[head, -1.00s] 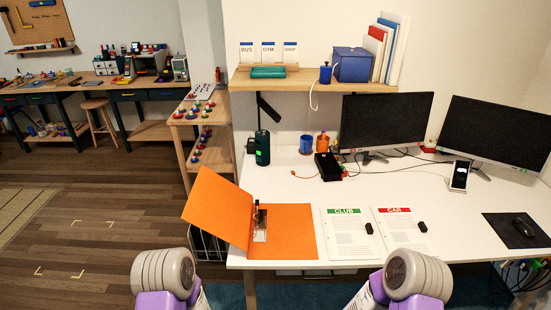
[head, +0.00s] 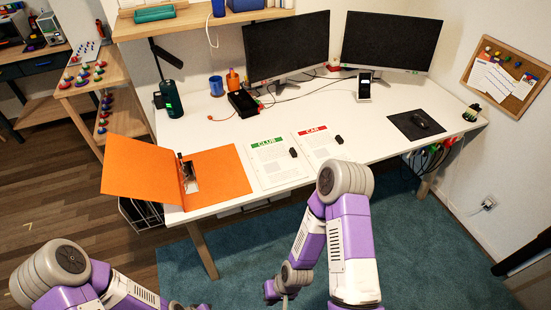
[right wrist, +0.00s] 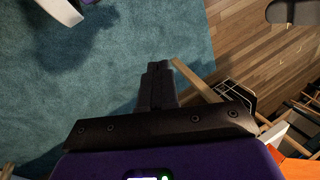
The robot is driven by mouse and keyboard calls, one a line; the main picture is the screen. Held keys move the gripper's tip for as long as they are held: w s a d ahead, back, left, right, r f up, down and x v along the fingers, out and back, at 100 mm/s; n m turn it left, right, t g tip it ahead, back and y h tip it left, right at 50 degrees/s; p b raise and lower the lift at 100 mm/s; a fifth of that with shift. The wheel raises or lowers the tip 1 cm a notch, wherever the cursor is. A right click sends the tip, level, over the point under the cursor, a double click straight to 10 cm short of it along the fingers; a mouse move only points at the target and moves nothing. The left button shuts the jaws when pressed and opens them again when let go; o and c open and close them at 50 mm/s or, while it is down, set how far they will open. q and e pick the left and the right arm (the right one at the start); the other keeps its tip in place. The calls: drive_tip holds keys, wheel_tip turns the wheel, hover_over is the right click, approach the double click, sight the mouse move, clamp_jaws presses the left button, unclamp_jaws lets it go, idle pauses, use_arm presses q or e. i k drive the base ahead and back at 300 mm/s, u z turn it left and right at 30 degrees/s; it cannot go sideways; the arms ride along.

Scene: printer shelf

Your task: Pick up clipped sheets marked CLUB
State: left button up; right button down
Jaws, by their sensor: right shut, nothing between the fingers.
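The clipped sheets marked CLUB (head: 275,164), with a green heading band and a black clip on the right edge, lie flat on the white desk. The sheets marked CAR (head: 318,146), with a red band and a black clip, lie just right of them. My right gripper (head: 283,299) is low in front of the desk, over the floor, away from the sheets; its tip is near the bottom edge of the head view. In the right wrist view its fingers (right wrist: 158,80) are together and empty above the teal carpet. My left gripper is out of view; only part of its arm shows.
An open orange folder (head: 222,174) lies left of the sheets, its cover raised. The desk (head: 380,142) also holds two monitors (head: 286,46), a phone on a stand (head: 364,87) and a mouse on a dark mat (head: 408,128). A wire rack (head: 140,214) stands below the desk's left end.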

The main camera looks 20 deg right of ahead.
sight(277, 164)
drive_tip(key=z, duration=2.1)
drive_tip(key=i, duration=1.85)
drive_tip(key=u, duration=2.9)
